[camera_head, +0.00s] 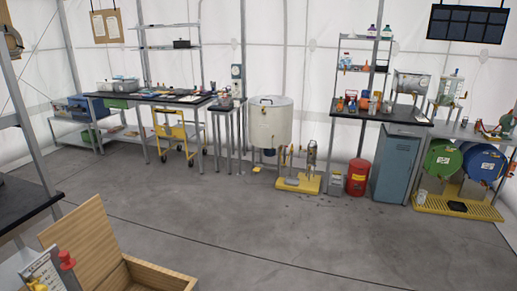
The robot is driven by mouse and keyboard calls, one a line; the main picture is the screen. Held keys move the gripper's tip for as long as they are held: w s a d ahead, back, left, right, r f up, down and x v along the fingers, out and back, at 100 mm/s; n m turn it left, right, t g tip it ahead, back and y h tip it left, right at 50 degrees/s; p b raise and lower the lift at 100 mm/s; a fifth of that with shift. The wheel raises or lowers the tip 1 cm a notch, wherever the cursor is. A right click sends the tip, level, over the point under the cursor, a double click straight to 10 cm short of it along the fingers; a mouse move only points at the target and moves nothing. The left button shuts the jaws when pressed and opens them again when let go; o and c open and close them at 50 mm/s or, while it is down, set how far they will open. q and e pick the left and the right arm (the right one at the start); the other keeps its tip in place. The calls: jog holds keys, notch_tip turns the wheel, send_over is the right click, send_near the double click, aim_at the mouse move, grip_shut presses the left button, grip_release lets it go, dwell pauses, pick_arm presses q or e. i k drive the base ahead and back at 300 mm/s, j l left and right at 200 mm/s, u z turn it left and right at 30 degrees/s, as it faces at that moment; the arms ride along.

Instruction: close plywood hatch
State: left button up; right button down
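A light-wood box (160,276) shows at the bottom left of the head view, cut off by the lower frame edge. Its plywood hatch (85,238) is a board that stands up and open along the box's left side. A white part with a red knob (66,260) stands in front of the hatch's lower left and hides some of it. The inside of the box is only partly visible. Neither of my grippers is in view.
Open grey concrete floor (250,215) lies beyond the box. A black-topped table (25,200) stands at the left edge. Workbenches (150,97), a white tank (269,125), a grey-blue cabinet (396,165) and drums (443,162) line the far wall.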

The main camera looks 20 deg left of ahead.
aim_at(86, 233)
jog(key=i+u, duration=0.15)
jog(key=i, duration=1)
jog(key=i+l+u, duration=0.15)
jog(key=i, duration=1)
jog(key=i+j+u, duration=0.15)
jog(key=i+u, duration=1.1)
jog(key=i+l+u, duration=0.4)
jog(key=i+j+u, duration=0.3)
jog(key=i+u, duration=0.15)
jog(key=i+j+u, duration=0.1)
jog(key=i+u, duration=0.3)
jog(key=i, duration=0.25)
jog(key=i+u, duration=1.25)
jog(key=i+l+u, duration=0.25)
jog(key=u, duration=0.2)
jog(key=i+u, duration=0.2)
jog(key=u, duration=0.25)
jog(key=i+u, duration=0.2)
jog(key=u, duration=0.25)
jog(key=i+l+u, duration=0.1)
jog(key=u, duration=0.35)
jog(key=i+l+u, duration=0.2)
jog(key=u, duration=0.25)
jog(key=i, duration=0.05)
